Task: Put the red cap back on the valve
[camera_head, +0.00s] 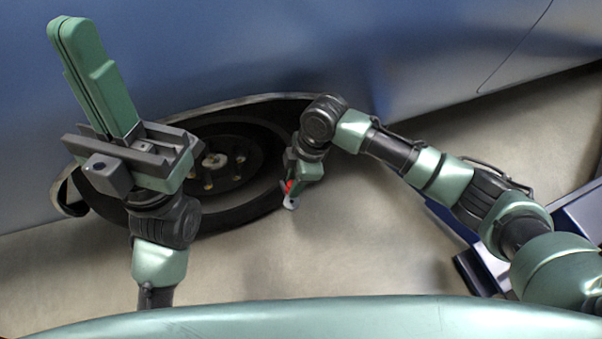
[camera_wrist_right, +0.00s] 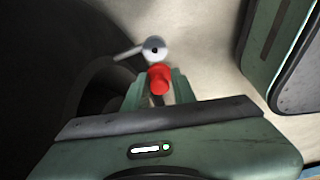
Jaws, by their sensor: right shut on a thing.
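A small red cap (camera_head: 288,186) is in my right gripper (camera_head: 290,190), low at the right edge of the dark wheel. In the right wrist view the red cap (camera_wrist_right: 159,79) sits between the two green fingertips (camera_wrist_right: 159,90), which are shut on it. Just beyond it is a grey round piece with a dark hole (camera_wrist_right: 154,48) and a thin arm to its left. It may be the valve; I cannot tell whether the cap touches it. My left gripper (camera_head: 70,30) is raised in front of the car, its fingers together and empty.
The wheel (camera_head: 240,209) with its dark tyre sits in the arch of a blue car body (camera_head: 270,45). The pale floor (camera_head: 370,250) is clear in the middle. A dark blue object (camera_head: 580,215) stands at the right.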

